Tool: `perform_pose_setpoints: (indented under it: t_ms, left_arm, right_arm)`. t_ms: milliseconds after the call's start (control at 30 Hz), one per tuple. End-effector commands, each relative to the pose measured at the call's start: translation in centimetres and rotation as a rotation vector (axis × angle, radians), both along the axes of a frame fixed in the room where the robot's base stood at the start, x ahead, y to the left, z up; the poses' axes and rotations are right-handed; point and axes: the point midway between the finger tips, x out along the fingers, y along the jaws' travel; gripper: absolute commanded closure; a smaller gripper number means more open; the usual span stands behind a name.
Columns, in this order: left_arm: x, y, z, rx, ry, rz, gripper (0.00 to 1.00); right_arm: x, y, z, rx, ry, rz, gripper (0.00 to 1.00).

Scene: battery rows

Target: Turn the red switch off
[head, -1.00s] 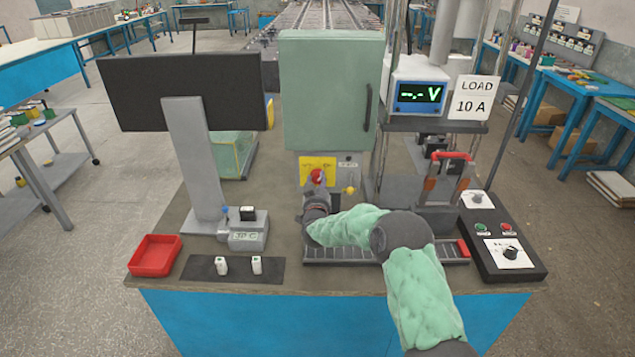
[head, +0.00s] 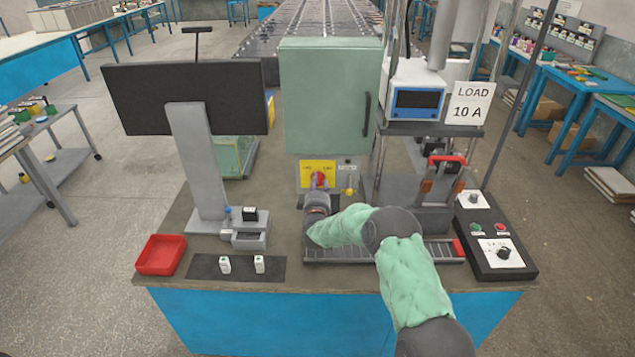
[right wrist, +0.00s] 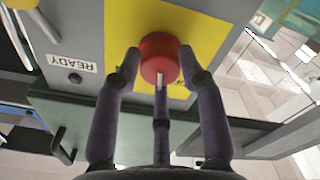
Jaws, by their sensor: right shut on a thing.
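The red switch (head: 318,179) is a round knob on a yellow plate (head: 309,169), low on the front of the green cabinet (head: 331,95). In the right wrist view the red knob (right wrist: 159,57) sits between my fingers, with a pale mark on its lower edge. My right gripper (right wrist: 158,62) is shut on the knob, its fingers around the sides. In the head view the right gripper (head: 319,191) partly covers the switch from the front. The meter screen (head: 417,99) is dark. My left gripper is not in view.
A red-handled lever device (head: 446,160) and a black control box (head: 496,252) stand at the right. A monitor (head: 186,95), a red tray (head: 160,255) and a dark mat with two small white cells (head: 241,275) are at the left. A READY label (right wrist: 75,62) is beside the plate.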

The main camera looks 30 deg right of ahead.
Motion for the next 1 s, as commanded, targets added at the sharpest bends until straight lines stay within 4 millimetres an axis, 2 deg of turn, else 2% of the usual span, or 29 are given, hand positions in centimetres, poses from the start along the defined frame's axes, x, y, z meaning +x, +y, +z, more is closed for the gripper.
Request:
perform_pose_setpoints:
  t_ms: [500, 1000]
  left_arm:
    - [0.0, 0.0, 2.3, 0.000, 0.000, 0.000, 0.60]
    - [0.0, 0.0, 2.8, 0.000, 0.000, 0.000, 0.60]
  right_arm:
    - [-0.1, 0.0, -0.2, -0.354, 0.226, 0.001, 0.92]
    - [-0.1, 0.0, -0.4, -0.476, 0.299, 0.001, 0.92]
